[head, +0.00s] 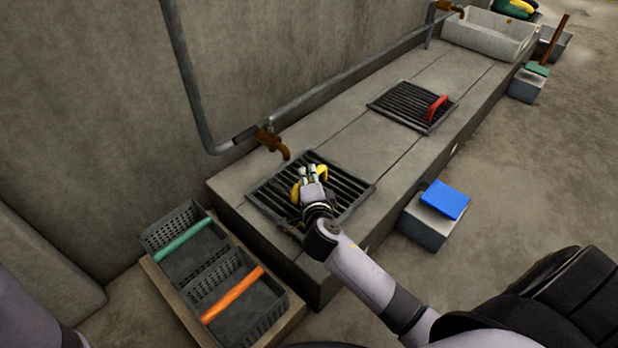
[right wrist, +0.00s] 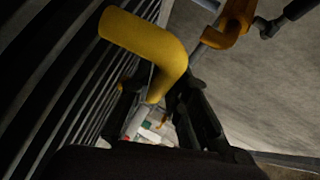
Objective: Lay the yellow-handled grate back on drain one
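The grate (head: 349,184) has dark parallel bars and a yellow handle (head: 322,172). It lies at the near drain, in the concrete bench below a brown tap; I cannot tell whether it is fully seated. The bars run along the left of that view. My left gripper is out of view.
A second grate (head: 392,104) with a red handle lies farther along the bench. A brown tap (head: 272,142) and pipe (head: 340,80) run along the wall. Baskets with green (head: 185,240) and orange (head: 232,294) handles stand front left. A blue-topped block (head: 445,199) stands right of the bench.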

